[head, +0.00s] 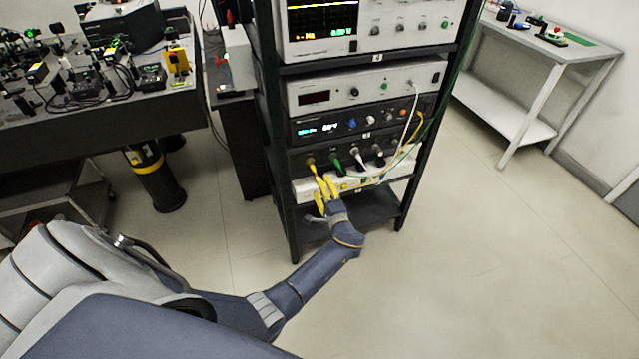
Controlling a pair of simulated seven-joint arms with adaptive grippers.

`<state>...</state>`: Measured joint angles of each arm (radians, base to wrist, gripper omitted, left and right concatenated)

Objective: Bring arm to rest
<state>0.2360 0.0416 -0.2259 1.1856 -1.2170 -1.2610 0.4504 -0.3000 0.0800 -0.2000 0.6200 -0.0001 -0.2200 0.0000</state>
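My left arm reaches in from the lower left to the front of the equipment rack. Its gripper (327,187), with yellow fingers, is at the white power strip (349,187) on the rack's lower part. The fingers overlap the left part of the strip in the picture, and I cannot tell whether they touch it. They are too small to show clearly whether they are open or shut, and no held object shows between them. My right gripper is not in view.
The black rack (272,130) holds several instruments, with plugs and loose cables (412,130) at its front. An optics table (100,127) stands at the left, with a yellow-banded leg (147,160). A white bench (540,50) stands at the back right. The floor (480,260) at right is clear.

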